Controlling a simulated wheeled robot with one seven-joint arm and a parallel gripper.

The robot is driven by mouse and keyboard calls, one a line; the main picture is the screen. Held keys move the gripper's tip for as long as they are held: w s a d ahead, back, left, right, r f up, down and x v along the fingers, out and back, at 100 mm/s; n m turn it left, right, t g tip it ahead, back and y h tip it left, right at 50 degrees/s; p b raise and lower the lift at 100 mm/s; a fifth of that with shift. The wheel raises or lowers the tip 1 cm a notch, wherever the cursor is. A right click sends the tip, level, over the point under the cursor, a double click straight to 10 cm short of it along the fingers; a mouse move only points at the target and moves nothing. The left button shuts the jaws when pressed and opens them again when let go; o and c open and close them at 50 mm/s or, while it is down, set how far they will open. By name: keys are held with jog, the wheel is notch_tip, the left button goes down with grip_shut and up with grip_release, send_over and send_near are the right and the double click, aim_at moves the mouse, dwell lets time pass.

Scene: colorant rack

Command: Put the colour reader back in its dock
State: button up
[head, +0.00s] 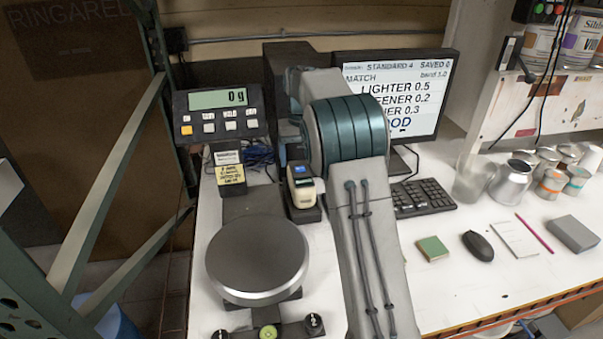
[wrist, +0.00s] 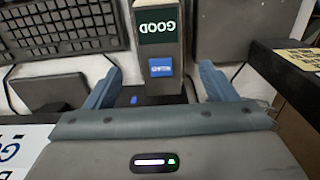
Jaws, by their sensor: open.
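In the wrist view the reader (wrist: 158,30) shows an upside-down GOOD screen and a blue button. Its lower end meets the dark dock (wrist: 150,100), which has a small blue light; how fully it is seated I cannot tell. My gripper (wrist: 159,70) is open, with one blue-grey finger on each side of the reader and gaps between, not gripping it.
A scale with a round plate (head: 257,258) and a 0 g display (head: 219,112) is left of the dock. A monitor (head: 405,90) and keyboard (head: 425,196) stand behind my arm. A green block (head: 432,248), mouse (head: 478,246) and several cans (head: 551,185) lie right.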

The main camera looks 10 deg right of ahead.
notch_tip(320, 180, up, 3)
jog(key=shift+s+f, duration=0.1)
jog(key=s+r+t, duration=0.1)
jog(key=s+r, duration=0.2)
jog(key=s, duration=1)
jog(key=s+r+t, duration=0.2)
jog(key=s+r, duration=0.1)
jog(key=s, duration=1)
jog(key=s+f, duration=0.5)
jog(key=s, duration=0.6)
jog(key=shift+f+t, duration=0.3)
jog(key=shift+d, duration=0.1)
